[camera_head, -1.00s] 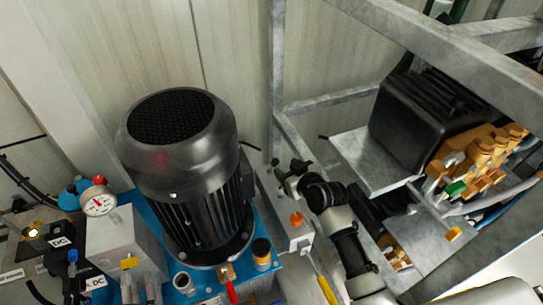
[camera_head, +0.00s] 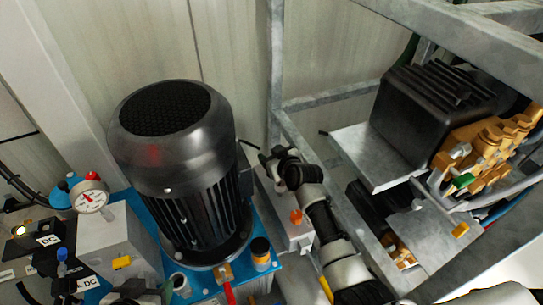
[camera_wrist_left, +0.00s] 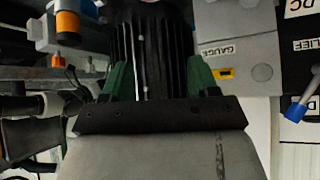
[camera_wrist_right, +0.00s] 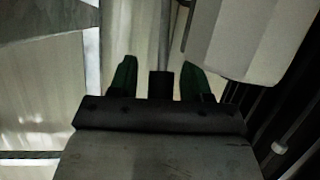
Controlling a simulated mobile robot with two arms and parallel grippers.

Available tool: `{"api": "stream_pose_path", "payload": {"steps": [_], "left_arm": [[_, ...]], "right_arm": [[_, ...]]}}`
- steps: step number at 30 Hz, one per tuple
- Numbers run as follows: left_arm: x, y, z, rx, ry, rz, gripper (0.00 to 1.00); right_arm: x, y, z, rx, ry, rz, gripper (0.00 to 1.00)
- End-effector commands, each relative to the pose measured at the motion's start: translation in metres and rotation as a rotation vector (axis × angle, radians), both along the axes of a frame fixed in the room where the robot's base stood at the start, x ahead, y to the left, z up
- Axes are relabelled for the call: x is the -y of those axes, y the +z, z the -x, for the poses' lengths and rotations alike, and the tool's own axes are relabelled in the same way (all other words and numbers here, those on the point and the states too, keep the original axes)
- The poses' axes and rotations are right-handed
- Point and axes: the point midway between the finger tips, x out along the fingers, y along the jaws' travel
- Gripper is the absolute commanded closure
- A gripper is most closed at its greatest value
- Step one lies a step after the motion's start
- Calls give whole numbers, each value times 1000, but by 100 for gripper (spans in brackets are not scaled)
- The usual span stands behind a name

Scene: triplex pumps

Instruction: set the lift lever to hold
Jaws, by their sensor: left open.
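A dark rod with a thicker black end (camera_wrist_right: 160,85) stands between the fingers of my right gripper (camera_wrist_right: 158,75) in the right wrist view; it looks like the lift lever. The green fingers are apart, with a gap on each side of it. In the head view my right gripper (camera_head: 272,160) is just right of the black motor, above a grey box with an orange knob (camera_head: 296,216). My left gripper (camera_wrist_left: 159,75) is open, facing the motor's ribbed side; in the head view its arm shows at the bottom left (camera_head: 135,291). No hold marking is readable.
The black motor (camera_head: 172,135) stands on a blue base. Left of it are a gauge (camera_head: 91,199), a grey block (camera_head: 118,238) and labelled valves. A galvanized frame (camera_head: 277,60) with a black-and-brass pump (camera_head: 440,110) fills the right.

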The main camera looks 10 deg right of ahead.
Motion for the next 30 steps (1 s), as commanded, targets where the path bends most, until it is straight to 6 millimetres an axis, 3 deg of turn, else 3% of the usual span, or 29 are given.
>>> {"api": "stream_pose_path", "payload": {"steps": [2,9,17,26,30], "left_arm": [[0,0,0,-1,0,0,40],[0,0,0,-2,0,0,40],[0,2,1,-9,0,-2,40],[-18,-1,50,-339,27,-71,40],[-21,-24,58,-450,33,-92,40]], "right_arm": [[0,0,0,0,0,0,62],[0,0,0,0,0,0,99],[0,1,0,-5,1,1,100],[-2,9,-5,-91,2,18,100],[-3,7,-10,-154,3,30,100]]}}
